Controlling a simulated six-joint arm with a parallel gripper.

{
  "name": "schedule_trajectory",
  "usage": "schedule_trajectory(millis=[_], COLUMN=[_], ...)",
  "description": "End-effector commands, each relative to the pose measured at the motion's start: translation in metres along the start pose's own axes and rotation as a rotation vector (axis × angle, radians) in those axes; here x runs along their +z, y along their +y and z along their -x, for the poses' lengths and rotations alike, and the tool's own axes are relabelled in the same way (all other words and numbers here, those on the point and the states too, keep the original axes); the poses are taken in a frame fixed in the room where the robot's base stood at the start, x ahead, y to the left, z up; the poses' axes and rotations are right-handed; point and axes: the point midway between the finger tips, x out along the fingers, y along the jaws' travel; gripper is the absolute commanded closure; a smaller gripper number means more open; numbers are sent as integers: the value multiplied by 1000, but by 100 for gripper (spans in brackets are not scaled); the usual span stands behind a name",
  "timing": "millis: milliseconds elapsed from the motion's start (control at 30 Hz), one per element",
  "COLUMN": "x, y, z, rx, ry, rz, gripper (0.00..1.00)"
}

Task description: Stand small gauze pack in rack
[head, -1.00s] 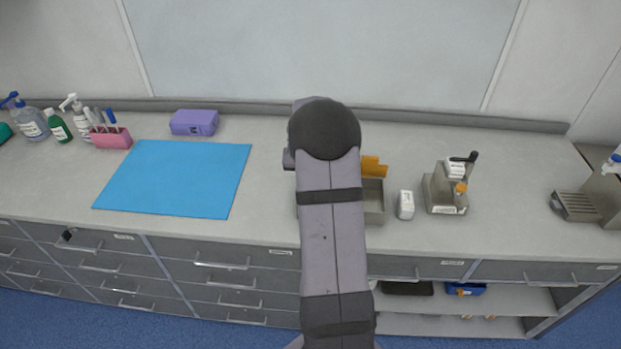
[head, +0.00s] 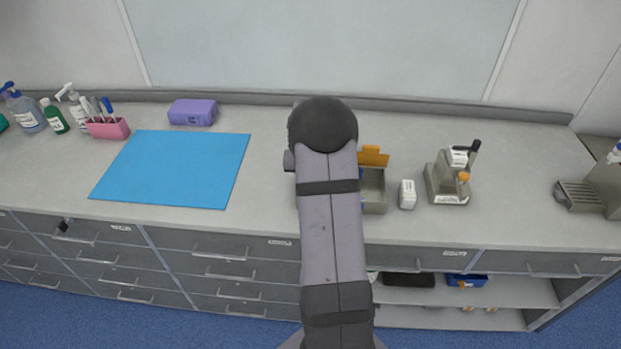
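A small white pack (head: 407,195), which looks like the gauze pack, stands on the counter right of my arm. To its left, a grey metal open container (head: 374,205) is partly hidden behind my arm; I cannot tell whether it is the rack. An orange piece (head: 373,156) shows at its back edge, and a bit of blue shows beside my arm. I cannot tell what these belong to. My arm crosses the middle of the view and hides my gripper, so its fingers and anything in them cannot be made out.
A metal stand (head: 449,198) with a black handle and orange knob is right of the pack. A slatted metal unit (head: 580,196) stands far right. A blue mat (head: 172,170), purple box (head: 193,112), pink pen holder (head: 108,129) and bottles are left. Open counter lies between stand and unit.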

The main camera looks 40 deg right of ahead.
Motion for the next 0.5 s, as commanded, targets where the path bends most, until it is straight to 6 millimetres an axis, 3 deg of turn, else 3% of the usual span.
schedule_trajectory(millis=[167, 200, 267, 500], x=[0, 0, 0, 0], y=[0, 0, 0, 1], z=[0, 0, 0, 0], rx=[0, 0, 1, 1], ry=[0, 0, 0, 0], rz=[0, 0, 0, 1], gripper=[90, 58, 46, 46])
